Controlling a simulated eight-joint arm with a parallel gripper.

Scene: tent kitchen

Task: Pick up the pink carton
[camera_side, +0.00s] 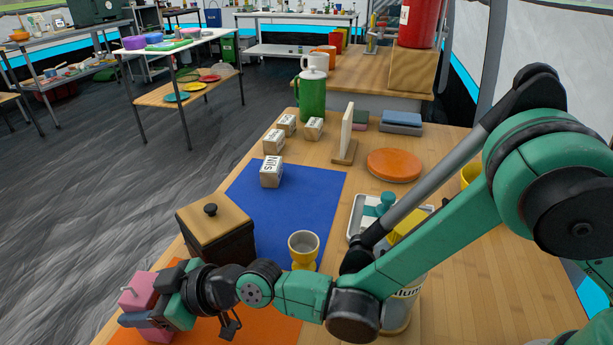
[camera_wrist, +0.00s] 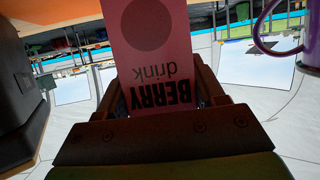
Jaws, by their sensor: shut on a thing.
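The pink carton (camera_side: 140,289) is at the lower left of the side view, beside the dark box and near the table's left edge. In the wrist view the carton (camera_wrist: 155,50) fills the middle, with "BERRY drink" lettering upside down. My gripper (camera_side: 150,306) is shut on the carton, with a finger on either side of it. The dark fingers (camera_wrist: 160,105) flank its sides in the wrist view. The carton's base is partly hidden by my gripper, and I cannot tell whether it touches the table.
A dark box with a wooden lid (camera_side: 212,228) stands just behind my gripper. A yellow cup (camera_side: 303,247) stands to its right. An orange mat (camera_side: 262,330) lies under my arm; a blue mat (camera_side: 310,190) lies beyond. A purple mug (camera_wrist: 270,40) shows in the wrist view.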

